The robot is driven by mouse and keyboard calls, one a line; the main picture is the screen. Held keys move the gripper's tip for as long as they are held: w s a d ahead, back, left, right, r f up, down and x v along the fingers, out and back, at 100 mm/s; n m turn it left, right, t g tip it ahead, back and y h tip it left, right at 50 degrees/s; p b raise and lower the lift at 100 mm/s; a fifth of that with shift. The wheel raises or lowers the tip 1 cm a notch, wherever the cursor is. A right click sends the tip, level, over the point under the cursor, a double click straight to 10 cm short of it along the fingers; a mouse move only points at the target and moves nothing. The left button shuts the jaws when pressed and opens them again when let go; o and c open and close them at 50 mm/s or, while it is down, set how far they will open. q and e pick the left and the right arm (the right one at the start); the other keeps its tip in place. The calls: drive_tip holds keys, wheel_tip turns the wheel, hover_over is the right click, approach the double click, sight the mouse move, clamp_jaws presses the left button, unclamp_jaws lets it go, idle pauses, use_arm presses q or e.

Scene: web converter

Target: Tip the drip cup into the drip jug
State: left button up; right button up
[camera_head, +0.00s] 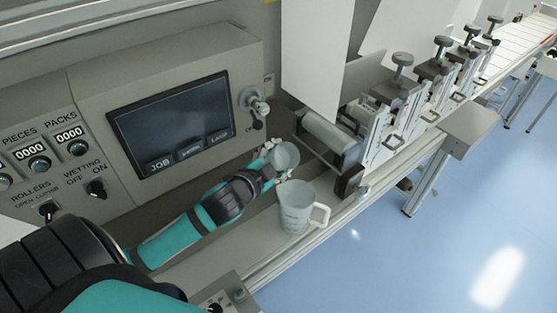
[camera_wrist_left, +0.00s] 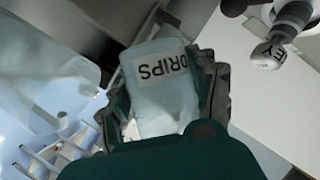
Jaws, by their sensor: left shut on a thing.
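The drip cup (camera_head: 286,155) is a small pale, see-through cup. My left gripper (camera_head: 277,162) is shut on it and holds it up by its sides. In the left wrist view the cup (camera_wrist_left: 160,98) sits between the two fingers, with a DRIPS label facing the camera. The drip jug (camera_head: 296,212) is a translucent jug with a white handle on its right. It stands upright on the machine ledge, just below the cup in the head view, apart from it. The jug also fills the left of the wrist view (camera_wrist_left: 45,75). The contents of the cup cannot be made out.
A control panel with a dark screen (camera_head: 170,122) stands behind my left arm. A key switch (camera_head: 254,103) sticks out above the cup. A roller (camera_head: 330,133) and a row of black-knobbed units (camera_head: 403,62) lie to the right. The ledge (camera_head: 262,240) drops to blue floor.

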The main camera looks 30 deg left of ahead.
use_arm(q)
drive_tip(key=shift+a+f+m+y+b, duration=0.1)
drive_tip(key=shift+f+m+y+b, duration=0.4)
drive_tip(key=shift+b, duration=0.9)
drive_tip(key=shift+r+m+t+b, duration=0.7)
drive_tip(key=shift+r+m+b, duration=0.25)
drive_tip(key=shift+m+b, duration=0.55)
drive_tip(key=shift+s+d+r+m+t+y, duration=0.1)
drive_tip(key=shift+d+r+m+t+y, duration=0.15)
drive_tip(key=shift+m, duration=0.35)
drive_tip(key=shift+w+d+r+m+t+y, duration=0.1)
drive_tip(key=shift+d+r+m+t+y, duration=0.1)
drive_tip(key=shift+r+m+t, duration=0.3)
drive_tip(key=shift+s+d+r+m+t+y, duration=0.15)
drive_tip(key=shift+r+m+y, duration=0.1)
drive_tip(key=shift+m, duration=0.45)
